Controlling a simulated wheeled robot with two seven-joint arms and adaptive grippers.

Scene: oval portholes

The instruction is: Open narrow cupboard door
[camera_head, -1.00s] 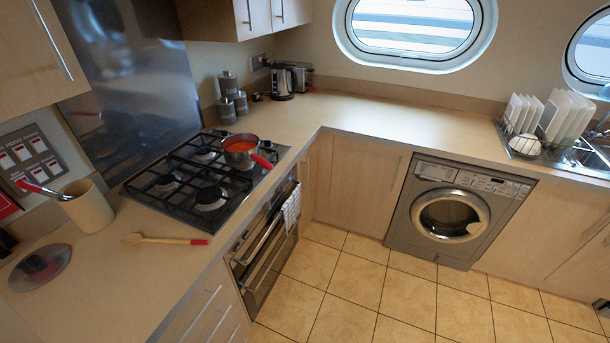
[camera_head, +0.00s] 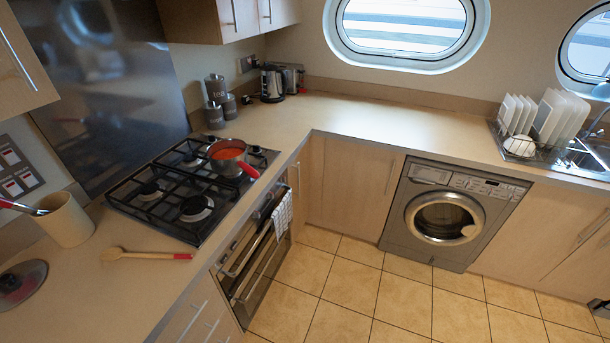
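A light-wood cupboard door (camera_head: 351,185) with a vertical handle (camera_head: 389,177) is shut, left of the washing machine. A narrower light-wood panel (camera_head: 299,186) stands shut between it and the oven; I cannot tell which one the task means. My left gripper is not in view.
The hob (camera_head: 190,185) holds a red pan (camera_head: 228,155) whose handle points toward the counter edge. A towel (camera_head: 282,214) hangs on the oven (camera_head: 250,265). The washing machine (camera_head: 444,218) stands right of the door. The tiled floor (camera_head: 345,285) in front is clear.

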